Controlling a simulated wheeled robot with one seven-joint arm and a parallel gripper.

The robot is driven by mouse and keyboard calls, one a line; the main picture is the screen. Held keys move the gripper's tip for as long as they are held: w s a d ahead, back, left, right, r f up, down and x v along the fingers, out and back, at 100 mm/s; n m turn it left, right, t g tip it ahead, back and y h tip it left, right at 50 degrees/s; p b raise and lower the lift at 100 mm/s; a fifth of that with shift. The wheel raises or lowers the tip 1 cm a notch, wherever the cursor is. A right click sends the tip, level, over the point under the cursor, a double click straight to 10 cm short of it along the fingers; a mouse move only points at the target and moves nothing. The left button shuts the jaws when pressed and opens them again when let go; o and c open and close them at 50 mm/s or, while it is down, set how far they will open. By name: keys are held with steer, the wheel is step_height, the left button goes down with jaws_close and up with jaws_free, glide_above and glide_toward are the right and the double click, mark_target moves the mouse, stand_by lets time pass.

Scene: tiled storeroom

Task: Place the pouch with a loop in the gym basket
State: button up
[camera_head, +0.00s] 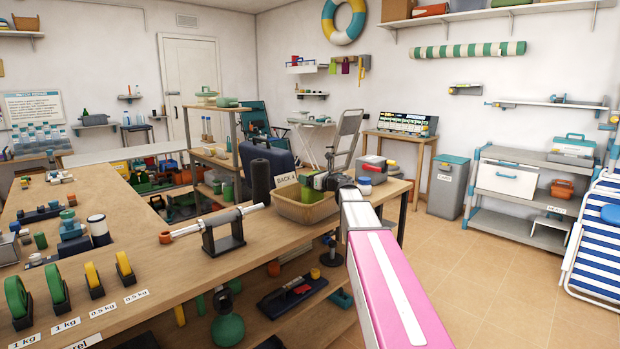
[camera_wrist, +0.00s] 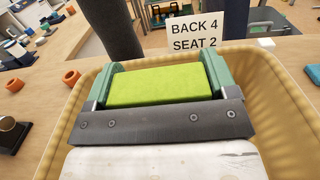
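A lime-green, block-shaped thing (camera_wrist: 160,90), which looks like the pouch, sits between the green fingers of my gripper (camera_wrist: 160,78). The fingers touch its two sides; no loop shows on it. My gripper (camera_head: 318,182) is low inside the tan basket (camera_head: 290,211), whose rim surrounds it in the wrist view (camera_wrist: 70,125). The pouch (camera_head: 311,193) shows as a green patch within the basket in the head view. Whether its underside touches the basket floor is hidden.
A sign reading "BACK 4 SEAT 2" (camera_wrist: 194,30) stands behind the basket. A dark roller (camera_head: 261,181) stands at its left. A metal-rod device (camera_head: 222,232) is on the bench (camera_head: 200,262) nearer me. A red-and-grey box (camera_head: 371,168) is to the right.

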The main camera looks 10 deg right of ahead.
steer(key=shift+o, duration=1.3)
steer(key=shift+r, duration=0.1)
steer(key=shift+s+d, duration=0.15)
steer(key=shift+s, duration=0.05)
steer(key=v, duration=1.1)
steer(key=shift+s+d, duration=0.1)
steer(key=shift+s, duration=0.15)
